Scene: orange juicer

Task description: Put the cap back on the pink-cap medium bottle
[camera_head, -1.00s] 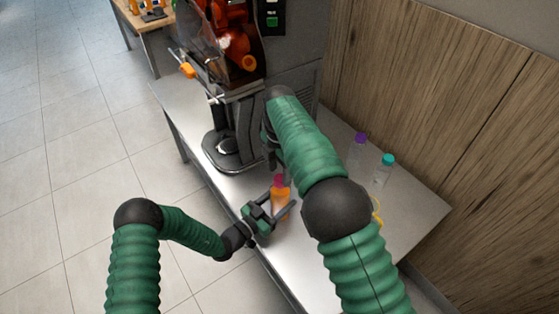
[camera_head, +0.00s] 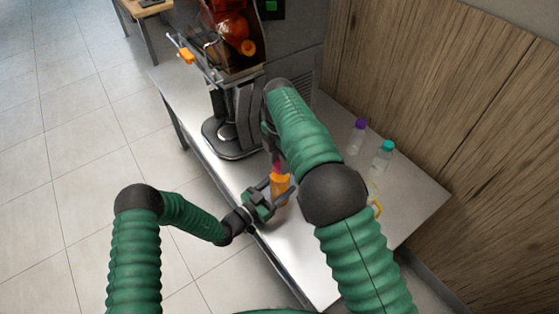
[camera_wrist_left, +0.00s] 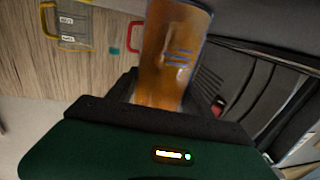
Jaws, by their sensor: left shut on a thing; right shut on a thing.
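The medium bottle (camera_head: 279,186) is filled with orange juice and stands roughly upright above the front edge of the steel table. My left gripper (camera_head: 277,197) is shut around its body. Whether the cap is seated or only touching cannot be told.
A juicer (camera_head: 235,110) stands on the table (camera_head: 307,262) behind the bottle. A purple-cap bottle (camera_head: 357,137) and a teal-cap bottle (camera_head: 383,156) stand at the right, near the wooden wall. A yellow handle (camera_head: 377,209) shows beside my right arm.

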